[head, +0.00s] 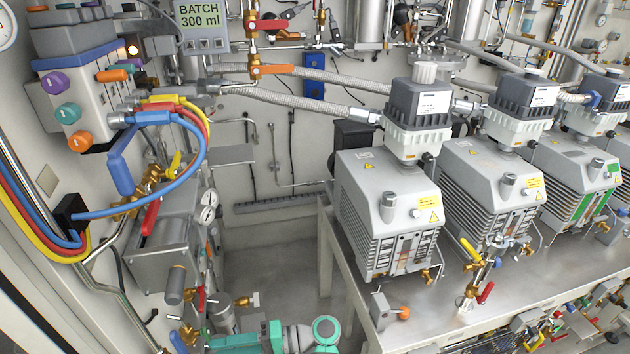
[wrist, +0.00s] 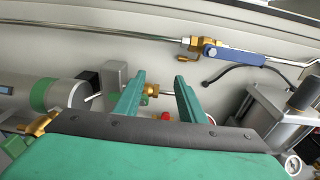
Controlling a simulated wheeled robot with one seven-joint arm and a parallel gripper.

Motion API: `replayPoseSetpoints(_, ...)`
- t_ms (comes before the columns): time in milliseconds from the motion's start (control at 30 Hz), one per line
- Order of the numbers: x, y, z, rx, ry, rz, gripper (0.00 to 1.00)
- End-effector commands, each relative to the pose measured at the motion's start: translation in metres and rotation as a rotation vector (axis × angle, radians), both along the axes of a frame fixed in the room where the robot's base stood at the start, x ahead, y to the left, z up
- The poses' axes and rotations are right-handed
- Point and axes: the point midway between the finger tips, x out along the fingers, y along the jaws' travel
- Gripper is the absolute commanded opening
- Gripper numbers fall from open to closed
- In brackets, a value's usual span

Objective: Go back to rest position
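In the wrist view my gripper (wrist: 159,80) has two teal fingers standing well apart, with a visible gap between them. Nothing is held in the gap. A brass fitting (wrist: 152,90) shows by the left finger, in the background. Whether it touches the finger cannot be told. A small red part shows low between the fingers. In the head view, teal parts of my arm show at the bottom edge, below the grey box with valves (head: 165,240). The fingertips are not clear there.
Vacuum pumps (head: 385,215) stand in a row on a metal bench (head: 360,290) at right. A panel with coloured knobs and hoses (head: 85,95) is at upper left. In the wrist view a blue-handled valve (wrist: 235,54) sits on a pipe. Open floor (head: 275,260) lies left of the bench.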

Motion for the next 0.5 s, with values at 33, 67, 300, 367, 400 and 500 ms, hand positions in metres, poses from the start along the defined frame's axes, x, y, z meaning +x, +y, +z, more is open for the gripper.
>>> replayPoseSetpoints(33, -0.002, 0.002, -0.008, -0.011, 0.007, -0.020, 0.37)
replayPoseSetpoints(67, -0.003, 0.003, -0.012, -0.018, 0.009, -0.031, 0.37)
replayPoseSetpoints(300, -0.012, 0.007, -0.054, -0.092, 0.029, -0.160, 0.37)
replayPoseSetpoints(367, -0.016, 0.007, -0.067, -0.118, 0.033, -0.202, 0.37)
replayPoseSetpoints(400, -0.019, 0.006, -0.078, -0.139, 0.035, -0.234, 0.37)
replayPoseSetpoints(500, -0.029, 0.000, -0.107, -0.204, 0.038, -0.332, 0.37)
